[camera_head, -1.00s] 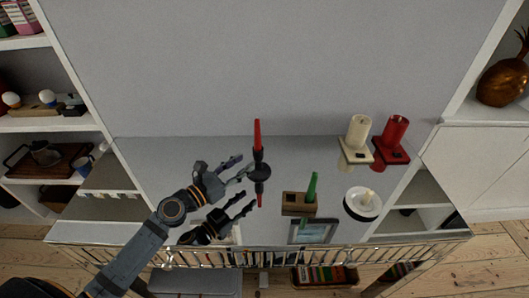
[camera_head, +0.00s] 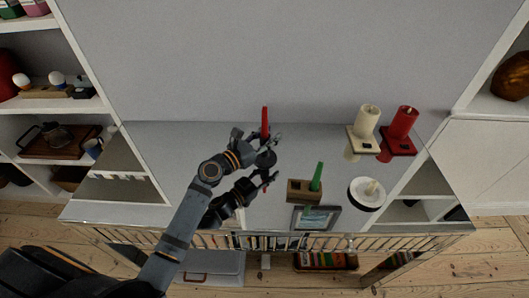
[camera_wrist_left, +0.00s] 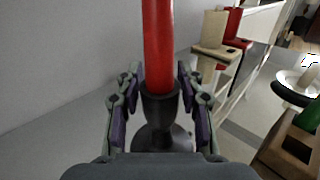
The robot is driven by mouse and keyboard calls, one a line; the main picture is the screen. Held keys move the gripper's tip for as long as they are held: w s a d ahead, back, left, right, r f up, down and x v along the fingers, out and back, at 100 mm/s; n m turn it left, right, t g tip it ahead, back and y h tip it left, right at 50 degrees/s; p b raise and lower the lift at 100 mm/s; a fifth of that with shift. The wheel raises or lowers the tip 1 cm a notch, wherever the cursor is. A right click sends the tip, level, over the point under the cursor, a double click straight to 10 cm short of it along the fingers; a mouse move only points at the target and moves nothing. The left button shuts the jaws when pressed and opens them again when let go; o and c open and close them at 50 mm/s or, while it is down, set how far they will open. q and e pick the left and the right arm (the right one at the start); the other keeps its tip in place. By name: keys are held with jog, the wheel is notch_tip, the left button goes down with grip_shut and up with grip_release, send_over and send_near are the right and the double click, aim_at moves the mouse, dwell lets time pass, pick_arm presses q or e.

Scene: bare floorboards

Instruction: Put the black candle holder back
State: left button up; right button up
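The black candle holder (camera_head: 265,159) stands on the grey shelf top with a red candle (camera_head: 265,122) upright in it. My left gripper (camera_head: 274,161) has its fingers spread on both sides of the holder. In the left wrist view, the holder (camera_wrist_left: 161,108) and red candle (camera_wrist_left: 158,45) are between the two fingers (camera_wrist_left: 157,103). A narrow gap shows on the left side; contact on the right is hard to judge. The holder's lower part is partly hidden by the gripper.
To the right are a wooden block holder (camera_head: 300,191) with a green candle, a picture frame (camera_head: 316,218), a round white holder (camera_head: 366,194), a cream candle (camera_head: 367,120) and a red candle (camera_head: 404,122). A wall is behind; a railing (camera_head: 260,242) runs in front.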

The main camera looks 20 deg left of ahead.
pick_arm(q)
jog(key=shift+x, duration=1.1)
jog(key=shift+s+a, duration=0.1)
jog(key=shift+c, duration=0.5)
grip_shut()
